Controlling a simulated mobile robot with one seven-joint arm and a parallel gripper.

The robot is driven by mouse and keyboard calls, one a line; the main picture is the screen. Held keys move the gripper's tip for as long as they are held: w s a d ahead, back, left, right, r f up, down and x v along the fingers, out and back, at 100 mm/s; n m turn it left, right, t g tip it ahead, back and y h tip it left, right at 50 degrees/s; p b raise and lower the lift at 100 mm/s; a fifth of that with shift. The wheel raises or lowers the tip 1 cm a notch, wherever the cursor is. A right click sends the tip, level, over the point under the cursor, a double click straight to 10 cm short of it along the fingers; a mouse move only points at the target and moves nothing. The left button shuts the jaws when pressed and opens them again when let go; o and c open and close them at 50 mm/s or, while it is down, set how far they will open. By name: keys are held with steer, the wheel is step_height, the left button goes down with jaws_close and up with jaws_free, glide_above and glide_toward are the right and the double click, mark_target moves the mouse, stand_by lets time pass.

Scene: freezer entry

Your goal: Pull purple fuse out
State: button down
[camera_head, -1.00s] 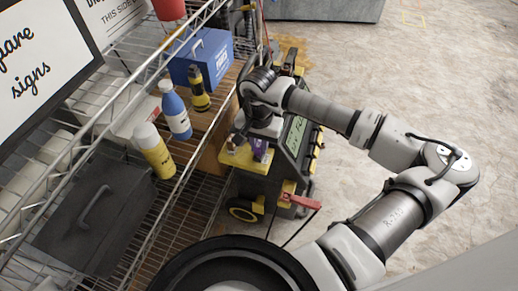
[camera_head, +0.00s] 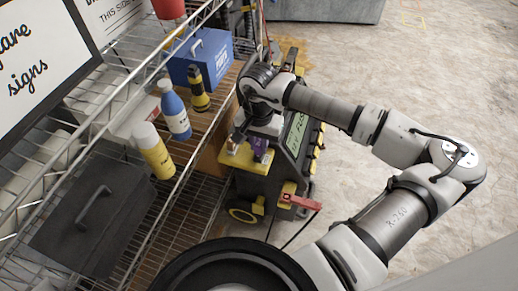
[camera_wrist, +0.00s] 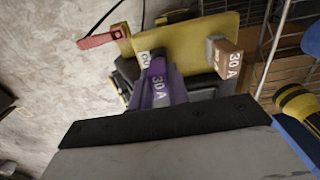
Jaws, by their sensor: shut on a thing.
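The purple fuse (camera_wrist: 160,90), marked 30 A, stands at the yellow panel (camera_wrist: 185,42) of the dark machine. It also shows in the head view (camera_head: 261,142), just under my wrist. My gripper (camera_head: 260,138) is shut on the purple fuse. The finger contact is mostly hidden by the wrist body in both views. A white labelled piece (camera_wrist: 147,58) is at the fuse's far end; I cannot tell whether the fuse is still seated. A brown fuse (camera_wrist: 227,60), also marked 30 A, stands on the panel to the right.
A wire shelf (camera_head: 150,235) stands left of the machine (camera_head: 297,160), with a blue box (camera_head: 202,55), a blue bottle (camera_head: 175,112), a yellow bottle (camera_head: 153,150) and a black case (camera_head: 90,215). A red clamp (camera_head: 300,202) is on the machine's front. Open floor lies to the right.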

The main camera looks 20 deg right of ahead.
mark_target(259, 142)
steer(key=shift+r, duration=0.2)
steer(key=shift+r+p, duration=1.25)
steer(key=shift+r, duration=1.4)
